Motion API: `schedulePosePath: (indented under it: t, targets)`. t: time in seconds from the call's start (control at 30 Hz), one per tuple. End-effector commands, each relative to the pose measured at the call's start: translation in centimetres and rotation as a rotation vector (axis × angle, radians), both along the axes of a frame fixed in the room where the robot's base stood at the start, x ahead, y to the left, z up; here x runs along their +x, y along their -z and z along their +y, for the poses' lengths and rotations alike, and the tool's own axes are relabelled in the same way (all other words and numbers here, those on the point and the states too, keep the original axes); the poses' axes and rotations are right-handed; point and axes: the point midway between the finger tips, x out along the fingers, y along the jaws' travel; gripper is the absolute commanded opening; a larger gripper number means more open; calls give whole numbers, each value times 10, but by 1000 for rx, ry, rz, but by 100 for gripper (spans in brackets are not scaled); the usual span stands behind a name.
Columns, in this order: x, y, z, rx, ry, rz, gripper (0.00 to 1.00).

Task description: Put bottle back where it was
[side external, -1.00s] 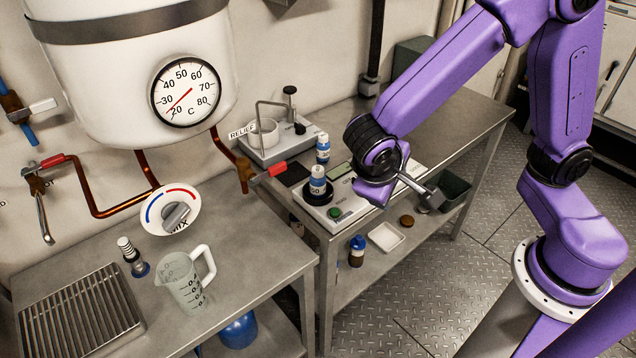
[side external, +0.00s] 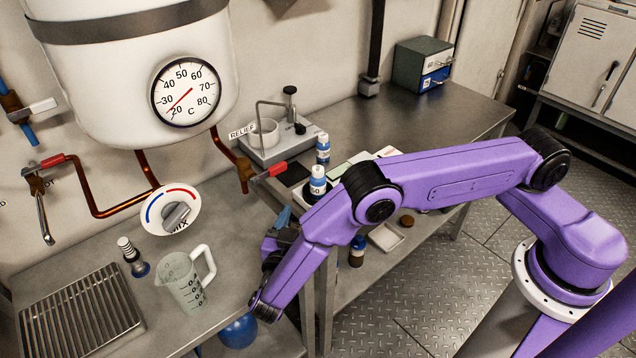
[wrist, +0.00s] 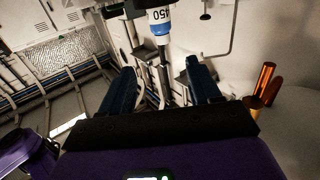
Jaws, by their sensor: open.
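A white bottle with a blue band and a label ending in "50" (side external: 318,181) stands upright at the scale (side external: 349,165), partly hidden by my arm. A similar bottle (side external: 322,149) stands behind it. A labelled white-and-blue bottle (wrist: 160,22) also shows at the top of the wrist view, beyond the gap between my fingers. My gripper (wrist: 160,68) is open and empty, with its two dark blue fingers spread. In the side view my gripper (side external: 284,232) is low and left of the bottles, at the gap between the benches, mostly hidden behind my arm.
A measuring jug (side external: 185,283) and a drain grate (side external: 82,316) are on the near bench. The lower shelf holds a dark bottle (side external: 357,251) and white tray (side external: 386,237). The far bench top (side external: 430,110) is mostly clear.

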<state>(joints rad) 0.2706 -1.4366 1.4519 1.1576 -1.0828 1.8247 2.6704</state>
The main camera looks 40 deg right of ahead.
Motion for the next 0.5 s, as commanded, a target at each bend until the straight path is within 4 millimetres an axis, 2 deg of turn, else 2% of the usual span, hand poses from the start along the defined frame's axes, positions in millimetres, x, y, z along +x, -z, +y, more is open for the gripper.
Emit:
schedulePosePath:
  t: [0.17,0.5]
  targets:
    - [8,3,-10,4,-3,-35,62]
    - [44,2,-61,5,-1,-32,62]
